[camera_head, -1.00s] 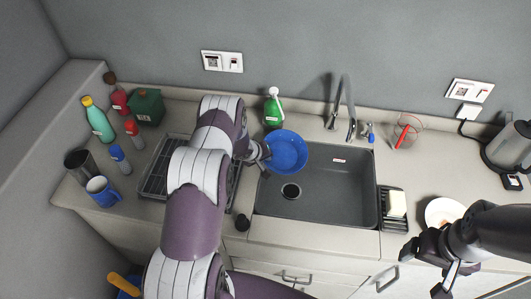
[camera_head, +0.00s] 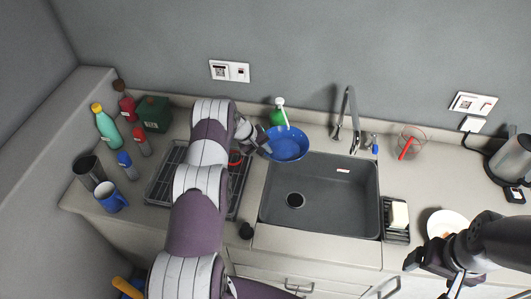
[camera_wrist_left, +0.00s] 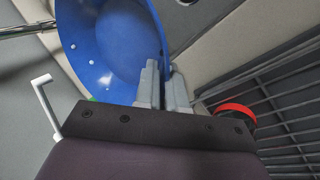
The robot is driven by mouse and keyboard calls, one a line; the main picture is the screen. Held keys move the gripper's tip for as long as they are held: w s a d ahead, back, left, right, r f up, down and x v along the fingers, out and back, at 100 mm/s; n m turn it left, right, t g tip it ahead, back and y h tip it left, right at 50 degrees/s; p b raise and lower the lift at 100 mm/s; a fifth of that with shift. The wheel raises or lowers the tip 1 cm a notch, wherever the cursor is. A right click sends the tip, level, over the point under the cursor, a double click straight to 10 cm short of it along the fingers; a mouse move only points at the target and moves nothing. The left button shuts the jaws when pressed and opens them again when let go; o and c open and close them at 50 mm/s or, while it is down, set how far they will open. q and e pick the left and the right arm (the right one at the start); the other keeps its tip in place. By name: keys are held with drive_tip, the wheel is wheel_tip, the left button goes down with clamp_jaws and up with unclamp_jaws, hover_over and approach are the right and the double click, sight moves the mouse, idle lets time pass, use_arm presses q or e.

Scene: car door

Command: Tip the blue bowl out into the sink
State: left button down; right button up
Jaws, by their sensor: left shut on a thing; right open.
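The blue bowl (camera_head: 287,144) is at the back left edge of the sink (camera_head: 335,190), partly in front of the green bottle. My left gripper (camera_head: 262,146) is shut on the bowl's left rim. In the left wrist view the bowl (camera_wrist_left: 108,45) is tilted, with its rim between the left fingers (camera_wrist_left: 163,85). A few small pale spots show on its inner wall. The sink's visible floor is bare, with a round drain. My right gripper (camera_head: 440,272) is open and empty near the front right, by a white plate.
The tap (camera_head: 347,118) stands behind the sink. The green bottle (camera_head: 278,113) is just behind the bowl. A drying rack (camera_head: 168,170) and a red-rimmed dark item (camera_wrist_left: 236,110) are left of the sink. A sponge (camera_head: 399,214) sits in a holder at its right.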

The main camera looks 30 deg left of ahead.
use_arm(q)
drive_tip(key=shift+r, duration=0.1)
wheel_tip(320, 180, up, 5)
drive_tip(key=p, duration=0.4)
idle(0.6)
